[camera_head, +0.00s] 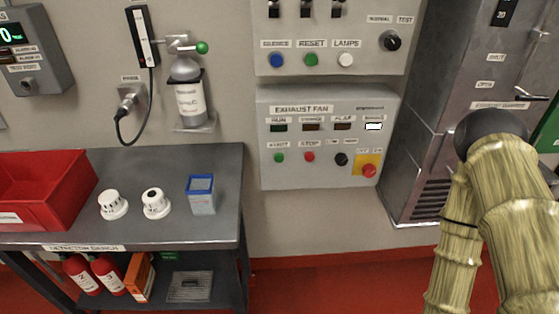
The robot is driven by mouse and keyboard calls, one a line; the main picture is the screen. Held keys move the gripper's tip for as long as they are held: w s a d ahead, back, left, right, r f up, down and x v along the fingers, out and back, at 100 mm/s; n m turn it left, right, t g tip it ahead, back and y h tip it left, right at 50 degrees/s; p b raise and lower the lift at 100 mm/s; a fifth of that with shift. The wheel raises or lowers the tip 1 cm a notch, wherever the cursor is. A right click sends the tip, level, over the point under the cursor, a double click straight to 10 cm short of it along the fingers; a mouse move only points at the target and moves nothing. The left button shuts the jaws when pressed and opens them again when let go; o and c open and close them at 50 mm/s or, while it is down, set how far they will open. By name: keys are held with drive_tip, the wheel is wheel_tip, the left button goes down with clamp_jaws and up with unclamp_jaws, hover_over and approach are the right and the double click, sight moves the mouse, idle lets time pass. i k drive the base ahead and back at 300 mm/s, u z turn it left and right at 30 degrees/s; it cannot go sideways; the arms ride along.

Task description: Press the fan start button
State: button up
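The exhaust fan panel (272,178) is a grey box on the wall in the middle of the head view. Its small green start button (279,158) is at the lower left, under a label that seems to read START. A red stop button (309,157) is just right of it, then a black knob (341,159) and a red mushroom button (369,171) on a yellow plate. The indicator windows above look dark except a white one at the right. My arm is at the right edge, apart from the panel. My gripper is not visible.
A panel (262,62) with blue, green and white buttons hangs above. A steel cabinet (402,165) stands right of the fan panel. A grey bench (125,228) at left holds a red bin (75,200), two white detectors and a blue-white box (201,195). Floor below the panel is clear.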

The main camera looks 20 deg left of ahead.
sight(278, 157)
drive_tip(key=u, duration=1.65)
drive_tip(key=k, duration=0.4)
drive_tip(key=z, duration=1.05)
